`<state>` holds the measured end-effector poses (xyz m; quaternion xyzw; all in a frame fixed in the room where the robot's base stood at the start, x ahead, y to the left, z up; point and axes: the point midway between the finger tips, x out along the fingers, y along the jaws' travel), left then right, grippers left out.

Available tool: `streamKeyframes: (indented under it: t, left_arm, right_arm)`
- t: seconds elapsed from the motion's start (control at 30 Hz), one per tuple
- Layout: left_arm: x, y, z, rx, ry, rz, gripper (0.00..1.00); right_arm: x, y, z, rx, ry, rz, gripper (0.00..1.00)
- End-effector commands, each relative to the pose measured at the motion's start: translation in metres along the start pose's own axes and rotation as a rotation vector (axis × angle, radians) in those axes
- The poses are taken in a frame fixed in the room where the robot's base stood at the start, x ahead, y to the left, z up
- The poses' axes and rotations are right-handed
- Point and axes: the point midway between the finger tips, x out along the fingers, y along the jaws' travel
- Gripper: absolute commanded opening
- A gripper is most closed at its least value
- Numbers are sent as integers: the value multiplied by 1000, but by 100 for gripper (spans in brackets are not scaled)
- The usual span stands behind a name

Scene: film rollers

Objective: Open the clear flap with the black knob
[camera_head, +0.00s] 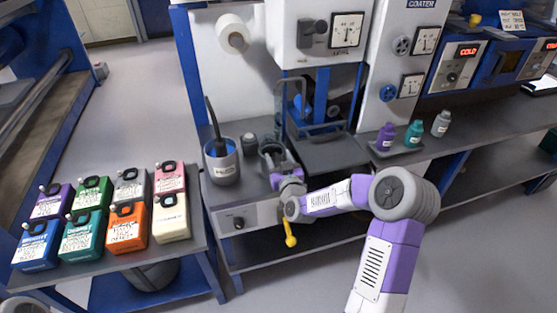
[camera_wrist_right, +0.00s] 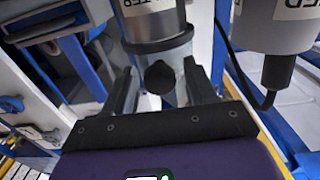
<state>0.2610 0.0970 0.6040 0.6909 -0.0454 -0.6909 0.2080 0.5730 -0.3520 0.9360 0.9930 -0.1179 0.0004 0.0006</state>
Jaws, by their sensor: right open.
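The black knob (camera_wrist_right: 160,77) shows in the middle of the right wrist view, in front of a grey metal cylinder (camera_wrist_right: 155,30) with a partly cut-off label. The clear flap itself is hard to make out. My right gripper (camera_wrist_right: 164,88) is open, with one dark finger on each side of the knob; contact is not clear. In the head view my right gripper (camera_head: 274,162) is at the dark cylindrical vessel on the bench, and its hand hides the knob. My left gripper is not in view.
A labelled grey mixer bucket (camera_head: 222,163) with a black cable stands left of the gripper. A press-like frame (camera_head: 322,130) is behind it. Several coloured jugs (camera_head: 128,226) fill the left table. Small bottles (camera_head: 414,134) stand on the right bench. A yellow handle (camera_head: 290,232) hangs below the bench edge.

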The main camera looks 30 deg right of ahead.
Motion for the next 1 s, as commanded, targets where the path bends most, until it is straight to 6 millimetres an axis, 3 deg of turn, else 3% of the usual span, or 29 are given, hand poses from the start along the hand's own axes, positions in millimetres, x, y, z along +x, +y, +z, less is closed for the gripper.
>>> streamKeyframes:
  t: [0.23, 0.6, 1.0]
  left_arm:
    - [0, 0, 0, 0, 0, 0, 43]
    - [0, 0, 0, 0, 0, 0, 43]
    - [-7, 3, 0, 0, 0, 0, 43]
  right_arm:
    - [1, 0, 0, 1, -1, -1, 56]
    - [1, 0, 0, 1, -1, -1, 0]
    - [2, -4, -5, 1, -22, -7, 0]
